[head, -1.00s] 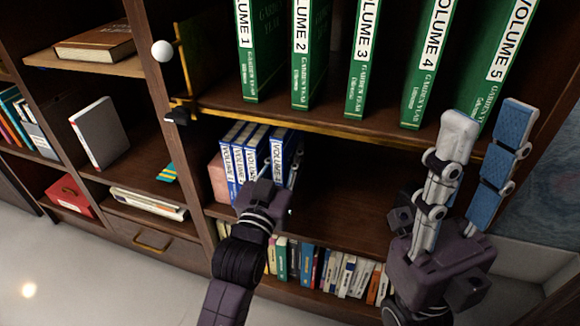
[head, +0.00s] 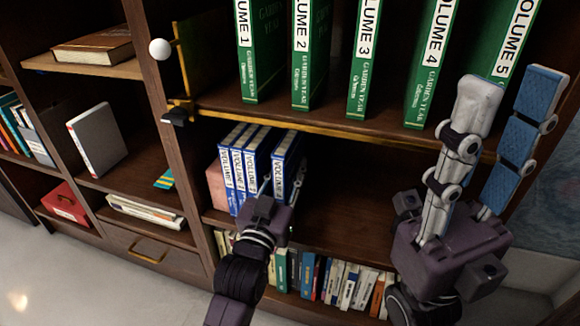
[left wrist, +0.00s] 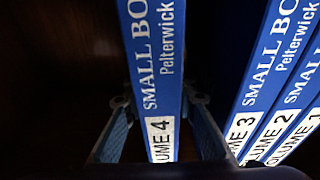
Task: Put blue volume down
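The blue volume 4 (head: 287,155) stands upright on the middle shelf, to the right of the other blue volumes (head: 238,160) with a small gap. In the left wrist view its spine (left wrist: 158,80) is close up, marked 4. My left gripper (head: 281,180) is open in front of it, one finger on each side of the spine. In the left wrist view the fingers (left wrist: 162,125) spread apart, with a gap at least on the left side. My right gripper (head: 510,82) is open, empty and raised in front of the right part of the bookcase.
A pinkish block (head: 216,185) stands left of the blue volumes. The middle shelf (head: 350,205) is bare to their right. Green volumes (head: 312,60) stand on the shelf above, and many small books (head: 345,282) fill the shelf below.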

